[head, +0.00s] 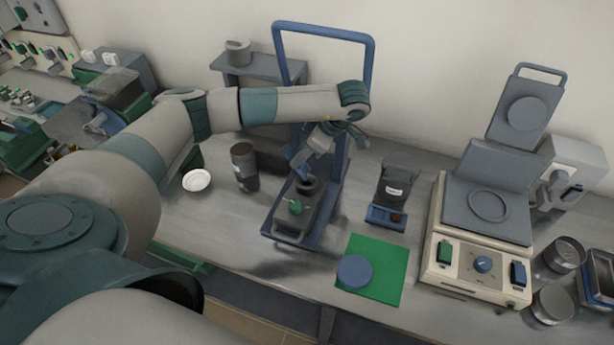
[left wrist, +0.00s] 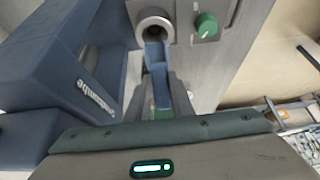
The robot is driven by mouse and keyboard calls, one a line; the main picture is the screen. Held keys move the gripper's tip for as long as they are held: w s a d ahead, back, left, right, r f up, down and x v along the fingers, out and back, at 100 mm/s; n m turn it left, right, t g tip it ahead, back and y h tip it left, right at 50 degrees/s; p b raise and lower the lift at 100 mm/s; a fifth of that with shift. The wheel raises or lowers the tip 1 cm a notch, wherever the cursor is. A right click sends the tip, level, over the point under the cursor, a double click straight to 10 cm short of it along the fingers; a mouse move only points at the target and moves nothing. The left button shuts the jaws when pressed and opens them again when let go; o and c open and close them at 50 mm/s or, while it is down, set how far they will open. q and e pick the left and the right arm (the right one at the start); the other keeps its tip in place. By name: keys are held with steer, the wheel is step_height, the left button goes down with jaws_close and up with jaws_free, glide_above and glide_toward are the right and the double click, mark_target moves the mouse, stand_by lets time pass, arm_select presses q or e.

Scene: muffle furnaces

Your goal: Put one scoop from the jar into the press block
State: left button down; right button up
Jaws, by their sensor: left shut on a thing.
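My left gripper (head: 314,150) is over the blue press frame and shut on a blue scoop (head: 301,161). In the left wrist view, the gripper (left wrist: 162,100) holds the scoop (left wrist: 156,66), its front end at the rim of the ring-shaped press block (left wrist: 155,22). Whether powder is in the scoop or block, I cannot tell. The press block (head: 311,184) sits on the press base behind a green knob. A dark cylindrical jar (head: 244,167) stands left of the press. My right gripper is not in view.
A blue disc (head: 354,271) lies on a green mat (head: 387,262) in front. A small dark device (head: 393,183) stands right of the press, then a large cream unit (head: 473,268) with a raised lid. A white dish (head: 197,180) lies left of the jar.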

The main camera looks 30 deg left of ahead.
arm_select(q)
steer(key=shift+w+d+r+y+p, duration=0.15)
steer(key=shift+d+y+p, duration=0.35)
steer(key=shift+p, duration=0.75)
steer(key=shift+a, duration=0.15)
steer(key=shift+w+b, duration=0.2)
steer(key=shift+b, duration=0.3)
steer(key=shift+s, duration=0.55)
